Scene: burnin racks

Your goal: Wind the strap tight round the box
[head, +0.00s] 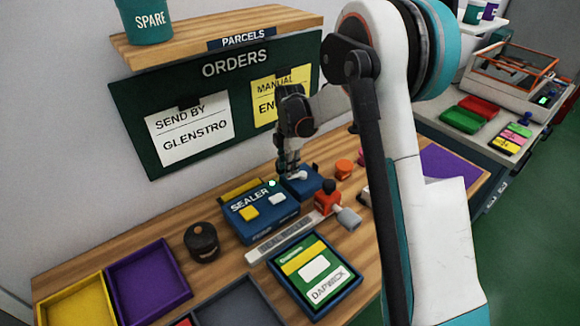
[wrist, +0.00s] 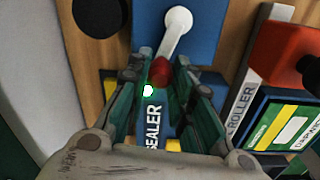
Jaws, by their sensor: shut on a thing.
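My gripper (head: 290,170) points down over the back of the bench, behind the blue sealer (head: 262,212). In the wrist view its fingers (wrist: 158,74) are shut on the red knob (wrist: 160,70) of a white crank arm (wrist: 178,32). The crank sits on a blue unit (head: 304,184) touching or close to the sealer. A flat box with a green and yellow top and a "DAPWICK" label (head: 327,284) lies in a dark blue tray (head: 350,284) at the front. I cannot make out a separate strap.
A red device with a grey end (head: 328,198) stands right of the sealer. A grey labelled strip (head: 282,236) lies before it. A black round object (head: 202,242) stands left. Yellow (head: 50,300) and purple (head: 120,290) trays line the left. A parcels shelf (head: 215,36) overhangs behind.

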